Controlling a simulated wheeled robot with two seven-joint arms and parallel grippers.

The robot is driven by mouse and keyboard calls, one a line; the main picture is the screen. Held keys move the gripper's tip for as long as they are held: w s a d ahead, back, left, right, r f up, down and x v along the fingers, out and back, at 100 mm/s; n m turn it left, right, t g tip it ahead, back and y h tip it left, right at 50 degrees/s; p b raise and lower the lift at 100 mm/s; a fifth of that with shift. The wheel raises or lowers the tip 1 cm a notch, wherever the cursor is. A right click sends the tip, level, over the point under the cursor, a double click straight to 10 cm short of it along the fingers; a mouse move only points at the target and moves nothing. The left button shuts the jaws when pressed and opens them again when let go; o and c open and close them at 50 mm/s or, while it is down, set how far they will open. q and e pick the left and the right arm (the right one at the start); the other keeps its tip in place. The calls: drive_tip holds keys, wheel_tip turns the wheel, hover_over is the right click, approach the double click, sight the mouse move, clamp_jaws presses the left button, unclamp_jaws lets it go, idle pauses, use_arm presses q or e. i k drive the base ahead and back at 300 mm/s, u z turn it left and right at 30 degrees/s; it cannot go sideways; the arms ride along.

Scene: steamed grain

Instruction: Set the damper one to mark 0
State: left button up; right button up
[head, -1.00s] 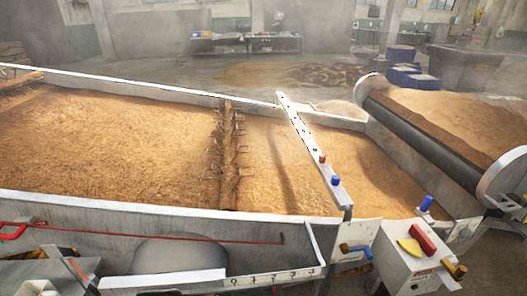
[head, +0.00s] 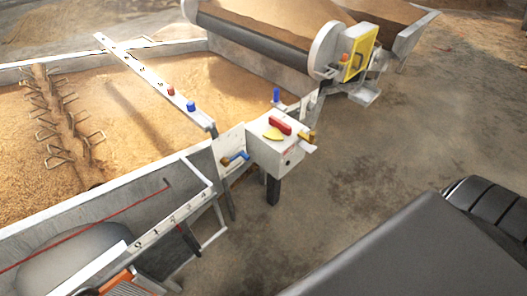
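A white strip with printed number marks (head: 170,221) runs along the near edge of the grain bed at the lower left. Its numerals are small, and they seem to start with 0 at the lower-left end. A thin red rod (head: 85,233) runs above a rounded grey housing (head: 75,255) and ends near the bed's corner. An orange part (head: 117,279) shows at the bottom left edge, partly cut off. I cannot tell which part is damper one or where it is set. Neither gripper is in view.
A white control box (head: 275,150) with a red handle and yellow piece stands at the bed's corner. A blue-handled lever (head: 236,158) is beside it. A conveyor (head: 265,40) with a yellow panel (head: 360,52) stands behind.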

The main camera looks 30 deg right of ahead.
sight(169, 255)
drive_tip(key=u, duration=1.95)
drive_tip(key=k, duration=0.45)
drive_tip(key=z, duration=0.95)
